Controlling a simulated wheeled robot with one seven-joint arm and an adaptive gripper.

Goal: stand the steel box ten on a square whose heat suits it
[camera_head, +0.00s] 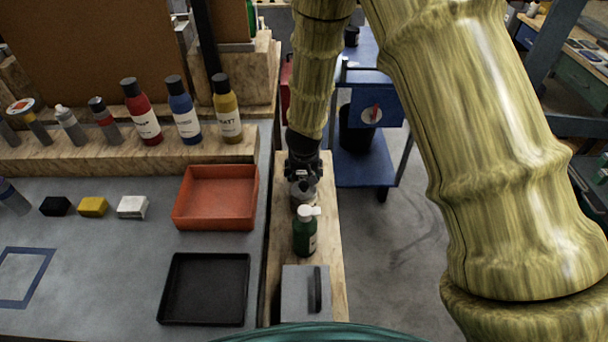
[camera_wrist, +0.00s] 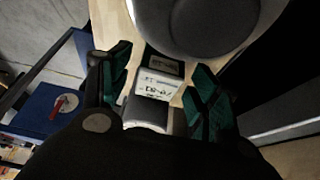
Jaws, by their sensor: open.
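My gripper (camera_head: 303,192) points down over the far part of a narrow wooden plank, beyond a green bottle. In the wrist view my gripper (camera_wrist: 162,92) is open, with dark teal-padded fingers apart. Between them is a small pale grey object with a printed white label (camera_wrist: 154,85); a dark label lies beyond it. I cannot read the print surely or tell whether this is steel box ten. In the head view it is mostly hidden by my gripper. One square outlined in blue (camera_head: 47,270) lies on the grey table at the left; no heat marking is readable.
The green bottle (camera_head: 305,236) with a white top stands near my gripper. A grey block with a dark bar (camera_head: 292,292) lies nearer. Left are a red tray (camera_head: 216,222), a black tray (camera_head: 205,318), small blocks (camera_head: 93,207) and several tubes. A blue cart (camera_head: 362,172) stands behind right.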

